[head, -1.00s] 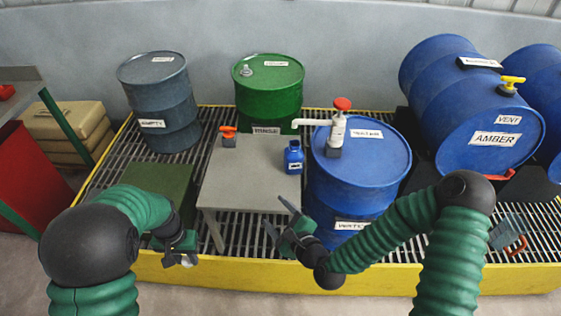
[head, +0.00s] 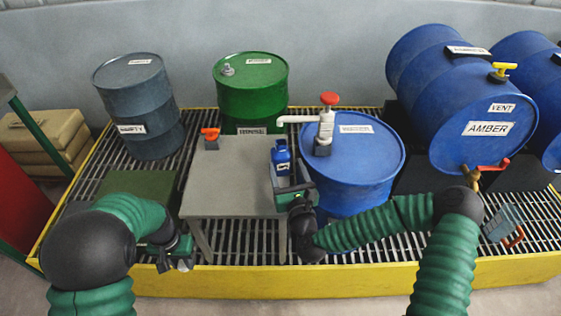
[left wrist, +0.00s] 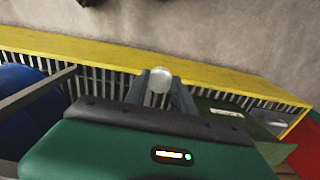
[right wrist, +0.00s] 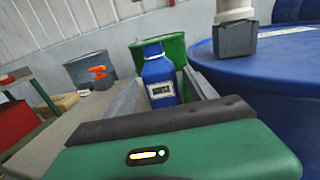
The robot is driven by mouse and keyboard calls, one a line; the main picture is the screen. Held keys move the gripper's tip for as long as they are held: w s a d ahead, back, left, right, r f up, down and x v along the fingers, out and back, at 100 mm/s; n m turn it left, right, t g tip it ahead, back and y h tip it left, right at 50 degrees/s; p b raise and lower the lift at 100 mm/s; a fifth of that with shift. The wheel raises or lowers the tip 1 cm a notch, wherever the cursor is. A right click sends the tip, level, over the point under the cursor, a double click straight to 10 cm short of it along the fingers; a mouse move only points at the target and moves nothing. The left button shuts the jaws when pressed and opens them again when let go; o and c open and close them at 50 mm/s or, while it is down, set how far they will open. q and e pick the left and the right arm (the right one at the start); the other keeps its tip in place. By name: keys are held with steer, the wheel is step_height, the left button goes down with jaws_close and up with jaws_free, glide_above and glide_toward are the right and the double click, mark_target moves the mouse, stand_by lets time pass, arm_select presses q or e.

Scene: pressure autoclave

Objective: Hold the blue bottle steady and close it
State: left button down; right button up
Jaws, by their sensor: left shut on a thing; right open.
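The blue bottle (head: 281,158) stands upright at the right edge of the grey table. It also shows in the right wrist view (right wrist: 160,75), with a pale label and a blue neck. My right gripper (head: 288,174) is open, its two fingers pointing at the bottle from the front, one on each side; I cannot tell whether they touch it. My left gripper (head: 180,264) is low at the front left, away from the table top. In the left wrist view it is shut on a small round whitish cap (left wrist: 158,80).
The grey table (head: 225,185) also carries an orange-handled item (head: 210,137). A blue drum (head: 365,170) with a red-topped pump (head: 326,125) stands close right of the bottle. Green (head: 250,90) and grey (head: 138,105) drums stand behind. A yellow-rimmed grating (head: 400,270) lies underneath.

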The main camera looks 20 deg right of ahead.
mark_target(281, 154)
arm_select(q)
steer(key=shift+f, duration=0.1)
arm_select(e)
steer(key=shift+w, duration=0.7)
arm_select(q)
steer(key=shift+a, duration=0.1)
arm_select(e)
steer(key=shift+a, duration=0.1)
arm_select(q)
steer(key=shift+f+b, duration=0.65)
arm_select(e)
steer(key=w, duration=0.5)
steer(key=shift+d+f, duration=0.2)
steer(key=shift+f, duration=0.05)
steer(key=shift+r, duration=0.1)
steer(key=shift+c, duration=0.3)
